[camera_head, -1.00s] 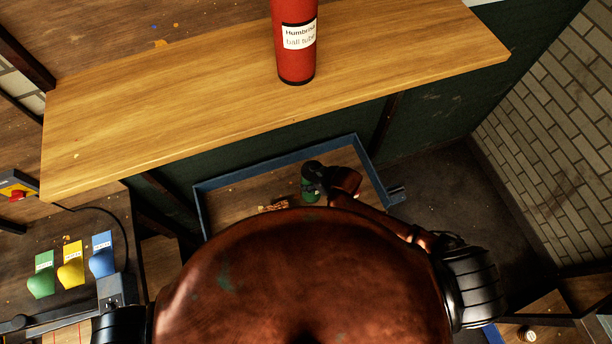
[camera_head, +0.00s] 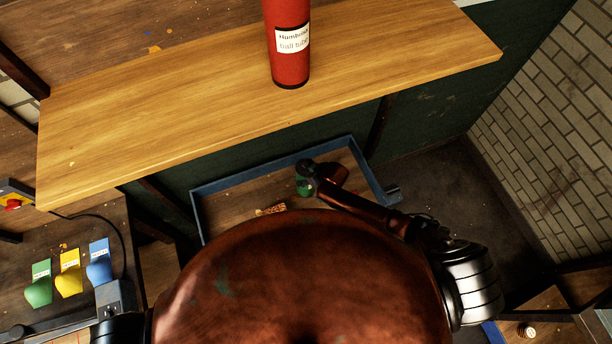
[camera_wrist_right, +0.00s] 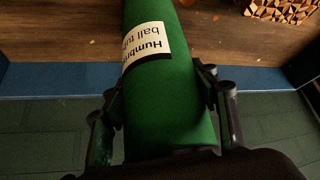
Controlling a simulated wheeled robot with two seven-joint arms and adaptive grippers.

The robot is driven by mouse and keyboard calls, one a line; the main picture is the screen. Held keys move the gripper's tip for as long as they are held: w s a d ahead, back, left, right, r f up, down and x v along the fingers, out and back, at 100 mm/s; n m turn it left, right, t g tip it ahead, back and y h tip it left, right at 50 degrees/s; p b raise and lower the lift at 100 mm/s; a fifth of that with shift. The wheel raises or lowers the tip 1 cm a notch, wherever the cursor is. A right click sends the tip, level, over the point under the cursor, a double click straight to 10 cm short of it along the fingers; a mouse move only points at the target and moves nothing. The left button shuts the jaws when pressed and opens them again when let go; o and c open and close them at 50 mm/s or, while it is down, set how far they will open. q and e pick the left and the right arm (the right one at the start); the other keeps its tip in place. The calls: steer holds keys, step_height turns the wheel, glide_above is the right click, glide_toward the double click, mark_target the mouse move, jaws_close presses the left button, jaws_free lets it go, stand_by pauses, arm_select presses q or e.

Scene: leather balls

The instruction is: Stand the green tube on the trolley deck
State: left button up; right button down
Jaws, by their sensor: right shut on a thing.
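The green tube (camera_wrist_right: 165,95) has a white label and fills the middle of the right wrist view. My right gripper (camera_wrist_right: 166,112) is shut on it, a finger on each side. In the head view the gripper (camera_head: 310,176) hides most of the tube, and only a bit of green (camera_head: 303,187) shows. The trolley deck (camera_head: 235,203), brown wood with a blue rim, lies below the gripper. The wrist view shows the tube in front of the deck and rim (camera_wrist_right: 45,80); I cannot tell whether it touches the deck. My left gripper is out of view.
A red tube (camera_head: 289,50) stands on the wooden bench (camera_head: 180,110) behind the trolley. A stack of wooden pieces (camera_wrist_right: 283,9) lies on the deck, also seen in the head view (camera_head: 271,209). A brick wall (camera_head: 545,130) is at right.

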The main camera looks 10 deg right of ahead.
steer(key=shift+f, duration=0.1)
steer(key=c, duration=0.8)
jaws_free()
steer(key=v, duration=1.2)
steer(key=shift+a, duration=0.15)
